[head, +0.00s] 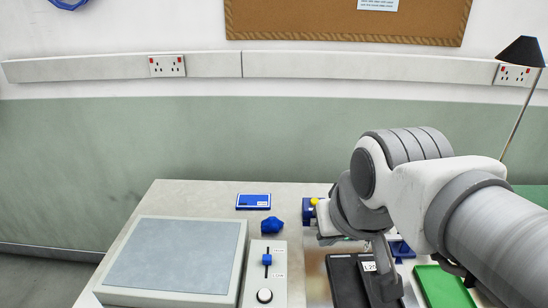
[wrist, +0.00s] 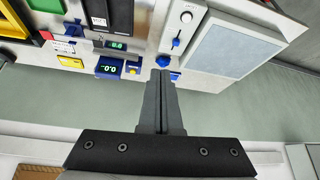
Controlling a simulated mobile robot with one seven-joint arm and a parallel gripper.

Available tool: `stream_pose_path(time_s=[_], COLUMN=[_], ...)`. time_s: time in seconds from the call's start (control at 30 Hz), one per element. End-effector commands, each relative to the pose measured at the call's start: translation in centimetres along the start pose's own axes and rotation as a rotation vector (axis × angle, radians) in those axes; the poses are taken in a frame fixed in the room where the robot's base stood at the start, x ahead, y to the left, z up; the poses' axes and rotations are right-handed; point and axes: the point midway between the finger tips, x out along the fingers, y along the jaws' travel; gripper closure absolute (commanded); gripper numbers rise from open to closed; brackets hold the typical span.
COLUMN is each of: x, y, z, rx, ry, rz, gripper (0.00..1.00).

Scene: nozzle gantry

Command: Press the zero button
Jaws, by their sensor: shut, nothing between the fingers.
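A blue display unit (wrist: 108,68) with green digits on a dark screen shows in the wrist view. A yellow button (wrist: 133,71) is at its right end, and no label on it is readable. In the head view the yellow button (head: 313,201) shows just left of my arm, which hides most of the unit. My gripper (wrist: 161,73) is shut and empty. In the wrist view its fingertips appear a little right of the yellow button, apart from it in the picture. Their height above the table is unclear. In the head view my arm hides the fingertips.
Left of my arm are a blue lump (head: 272,226), a blue card (head: 254,201), a slider panel (head: 266,268) with a white knob, and a large grey pad (head: 180,255). A black tray (head: 350,280) and a green tray (head: 442,285) lie near my arm. A second green display (wrist: 117,44) is close by.

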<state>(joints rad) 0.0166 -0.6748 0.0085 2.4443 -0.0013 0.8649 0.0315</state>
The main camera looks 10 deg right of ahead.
Motion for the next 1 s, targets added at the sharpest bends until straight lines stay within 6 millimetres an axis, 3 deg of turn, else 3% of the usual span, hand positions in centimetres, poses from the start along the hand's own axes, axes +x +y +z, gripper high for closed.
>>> stream_pose_path(time_s=[0.27,0.47,0.7,1.0], x=[4.5,9.2,16.5,27.8], y=[0.9,1.9,3.7,7.2], z=[-8.9,-15.2,-21.8,-27.7], rx=[0.135,0.241,0.374,0.561], ry=[0.047,0.091,0.142,0.206], rz=[0.025,0.028,0.015,-0.018], gripper=[1.0,1.0,1.0,1.0])
